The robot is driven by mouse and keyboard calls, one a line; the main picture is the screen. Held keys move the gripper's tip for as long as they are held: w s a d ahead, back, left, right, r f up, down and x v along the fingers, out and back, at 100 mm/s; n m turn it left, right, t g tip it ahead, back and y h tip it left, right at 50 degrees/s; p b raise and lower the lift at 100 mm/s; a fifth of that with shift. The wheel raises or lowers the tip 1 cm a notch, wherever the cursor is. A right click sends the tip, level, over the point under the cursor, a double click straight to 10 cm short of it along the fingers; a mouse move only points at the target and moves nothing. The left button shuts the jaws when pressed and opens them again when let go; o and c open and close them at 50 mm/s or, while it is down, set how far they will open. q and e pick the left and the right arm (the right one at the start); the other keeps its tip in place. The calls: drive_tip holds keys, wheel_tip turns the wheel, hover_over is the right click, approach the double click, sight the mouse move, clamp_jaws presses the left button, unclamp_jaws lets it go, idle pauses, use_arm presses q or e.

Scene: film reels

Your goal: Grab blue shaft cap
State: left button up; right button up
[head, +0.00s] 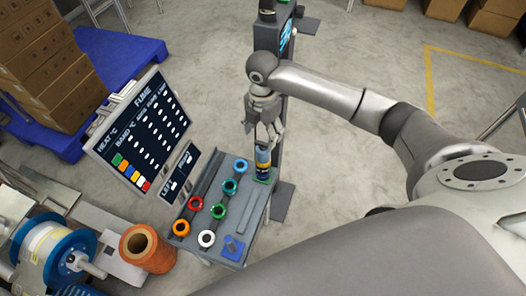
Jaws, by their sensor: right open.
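Colored ring-shaped caps stand in two rows on a small grey table (252,222). A red cap (196,203), a green cap (219,211), an orange cap (181,228) and a white cap (207,239) are nearer. My right gripper (264,133) is open, its fingers pointing down above the table's far right corner, up and right of both blue caps. It holds nothing visible. My left gripper is out of view.
A flat blue piece (232,246) lies at the table's near end. A tilted display panel (138,133) stands left; an orange spool (147,247) is lower left.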

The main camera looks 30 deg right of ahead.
sight(262, 157)
wheel_tip(262, 157, down, 11)
drive_tip(key=shift+s+r, duration=0.1)
drive_tip(key=shift+r, duration=0.1)
idle(0.3)
drive_tip(key=c, duration=1.1)
drive_tip(key=shift+r, duration=0.1)
